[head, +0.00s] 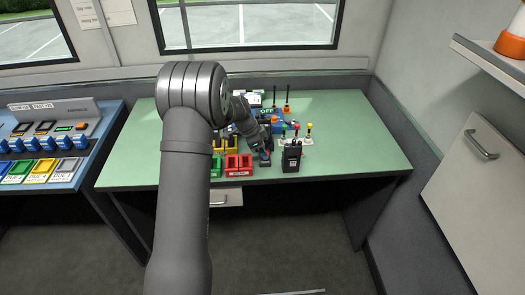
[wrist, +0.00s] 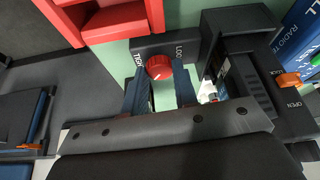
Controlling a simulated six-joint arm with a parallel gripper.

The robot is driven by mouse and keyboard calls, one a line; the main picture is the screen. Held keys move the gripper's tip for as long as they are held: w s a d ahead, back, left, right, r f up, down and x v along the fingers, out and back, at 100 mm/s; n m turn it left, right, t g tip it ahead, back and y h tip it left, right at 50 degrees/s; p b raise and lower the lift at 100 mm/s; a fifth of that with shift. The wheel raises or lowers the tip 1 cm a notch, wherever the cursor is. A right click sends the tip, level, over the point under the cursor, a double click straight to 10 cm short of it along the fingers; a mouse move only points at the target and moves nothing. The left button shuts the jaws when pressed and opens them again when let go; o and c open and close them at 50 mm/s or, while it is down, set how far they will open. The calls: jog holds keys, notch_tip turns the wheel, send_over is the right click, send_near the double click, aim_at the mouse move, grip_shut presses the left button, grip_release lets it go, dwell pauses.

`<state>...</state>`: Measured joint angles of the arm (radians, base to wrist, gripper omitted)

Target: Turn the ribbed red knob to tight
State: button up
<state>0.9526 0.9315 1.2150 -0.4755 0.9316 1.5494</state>
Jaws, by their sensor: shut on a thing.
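The ribbed red knob (wrist: 158,67) sits on a dark block (wrist: 150,46) in the wrist view. A white mark shows on its face. White lettering stands on both sides of it, partly cut off: "LOO" can be read on the right, and the left word looks like "TIGHT". My gripper (wrist: 160,72) has its two blue-grey fingers on either side of the knob, shut on it. In the head view my gripper (head: 264,156) is low over the green table, and the knob is too small and covered to make out.
Red trays (wrist: 118,22) stand close by on the left in the wrist view. A dark device with an orange knob (wrist: 288,80) marked "OPEN" is close on the right. In the head view a black radio (head: 291,158) stands right of my gripper. The green table's right side (head: 355,145) is clear.

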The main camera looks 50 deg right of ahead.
jog(key=shift+w+m+g+y, duration=0.1)
jog(key=shift+m+g+y, duration=0.2)
jog(key=shift+m, duration=0.7)
jog(key=shift+w+m+g+y, duration=0.15)
jog(key=shift+m+y, duration=0.25)
jog(key=shift+m, duration=0.6)
jog(key=shift+s, duration=0.1)
jog(key=o, duration=1)
jog(key=shift+d, duration=0.1)
jog(key=v, duration=1.7)
jog(key=shift+r, duration=0.15)
